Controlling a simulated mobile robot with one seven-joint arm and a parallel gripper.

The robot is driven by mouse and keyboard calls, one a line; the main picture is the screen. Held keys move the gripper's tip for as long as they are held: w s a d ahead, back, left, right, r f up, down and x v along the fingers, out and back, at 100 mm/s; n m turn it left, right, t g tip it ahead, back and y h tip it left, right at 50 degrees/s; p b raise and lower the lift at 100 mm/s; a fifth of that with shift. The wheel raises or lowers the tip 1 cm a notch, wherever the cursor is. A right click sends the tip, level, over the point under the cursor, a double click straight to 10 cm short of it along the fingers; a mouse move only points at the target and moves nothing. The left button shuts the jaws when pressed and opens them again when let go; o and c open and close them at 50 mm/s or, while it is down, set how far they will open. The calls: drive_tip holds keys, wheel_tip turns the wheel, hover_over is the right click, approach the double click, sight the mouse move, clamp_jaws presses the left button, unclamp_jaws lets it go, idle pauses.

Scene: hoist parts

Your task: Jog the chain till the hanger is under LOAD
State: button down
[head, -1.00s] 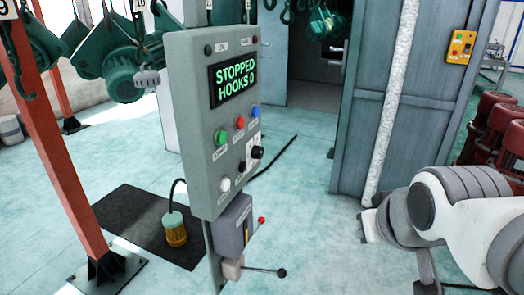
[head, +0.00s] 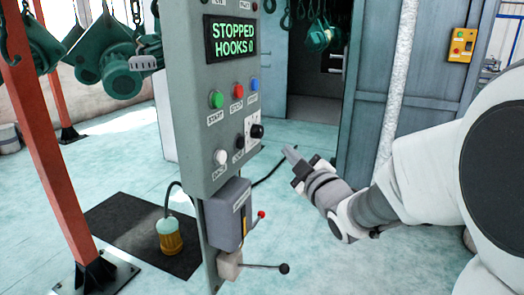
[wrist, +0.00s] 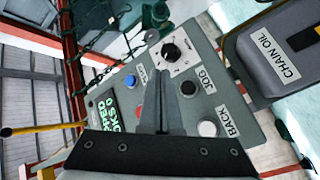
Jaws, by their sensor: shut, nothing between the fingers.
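The grey control panel (head: 195,120) stands left of centre in the head view, and its display (head: 231,39) reads STOPPED, HOOKS 0. The black button (wrist: 188,88) beside the JOG label is in the wrist view; the white button (wrist: 207,129) is beside BACK. The head view also shows green (head: 216,99), red (head: 237,91) and blue (head: 254,84) buttons and a black selector knob (head: 256,131). My gripper (head: 290,152) is shut and empty, in front of the panel, apart from it in the head view. Green hoists (head: 118,72) hang at upper left. No LOAD sign is readable.
Below the panel are a grey box (head: 228,215), labelled CHAIN OIL in the wrist view, and a ball-ended lever (head: 284,268). An orange post (head: 45,150) stands left. A yellow lamp-like object (head: 170,236) sits on a dark mat (head: 120,225).

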sight(240, 143)
idle(0.3)
drive_tip(key=w+a, duration=0.3)
drive_tip(key=a, duration=0.5)
drive_tip(key=shift+a+p, duration=0.15)
drive_tip(key=shift+p, duration=0.3)
drive_tip(key=shift+a, duration=0.1)
idle(1.7)
drive_tip(key=shift+w+a+b, duration=0.1)
drive_tip(key=shift+a+b, duration=0.2)
drive_tip(key=shift+b, duration=0.1)
